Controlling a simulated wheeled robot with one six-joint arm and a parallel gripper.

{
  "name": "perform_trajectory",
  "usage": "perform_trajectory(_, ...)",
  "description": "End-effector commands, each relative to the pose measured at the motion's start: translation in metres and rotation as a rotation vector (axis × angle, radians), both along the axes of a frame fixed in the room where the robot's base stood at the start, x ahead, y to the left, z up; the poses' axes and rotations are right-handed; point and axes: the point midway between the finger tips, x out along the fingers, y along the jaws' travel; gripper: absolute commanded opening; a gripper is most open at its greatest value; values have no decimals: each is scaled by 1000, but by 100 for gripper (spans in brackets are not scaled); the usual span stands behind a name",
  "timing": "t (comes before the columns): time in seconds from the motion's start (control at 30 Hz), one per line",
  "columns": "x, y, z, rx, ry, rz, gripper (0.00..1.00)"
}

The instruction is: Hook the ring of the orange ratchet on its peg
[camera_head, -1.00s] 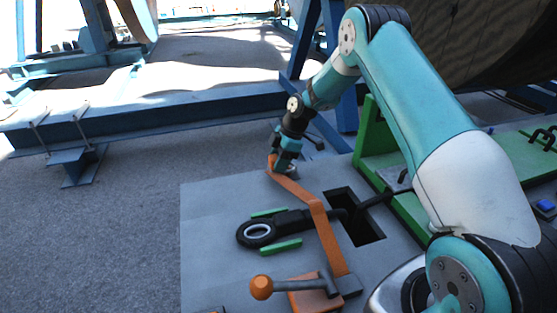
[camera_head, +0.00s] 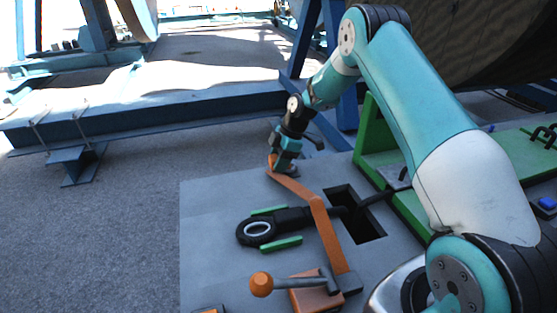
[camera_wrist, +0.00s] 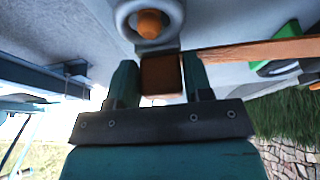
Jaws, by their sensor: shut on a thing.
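My gripper (camera_head: 284,166) is low over the far edge of the grey plate, pointing down. It is shut on a brown-orange block (camera_wrist: 162,75), which shows between the fingers in the wrist view. A thick grey ring (camera_wrist: 122,18) lies just beyond the block. An orange peg end (camera_wrist: 149,22) shows within the ring's opening; how deep the ring sits on it I cannot tell. An orange strap or bar (camera_head: 320,215) runs from beside my gripper to the orange ratchet base (camera_head: 312,299). A grey lever with an orange ball knob (camera_head: 261,284) stands there.
A black cable end with a pale-rimmed eye (camera_head: 257,230) lies between two green guides (camera_head: 281,244) on the grey plate (camera_head: 205,250). A dark rectangular slot (camera_head: 365,225) is cut to the right. Green framing (camera_head: 372,140) and blue beams (camera_head: 150,130) stand behind.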

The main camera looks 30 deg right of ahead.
Motion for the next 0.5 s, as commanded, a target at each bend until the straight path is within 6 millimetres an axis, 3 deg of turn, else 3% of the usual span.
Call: perform_trajectory(0.5,0,0,-8,0,-1,1,16)
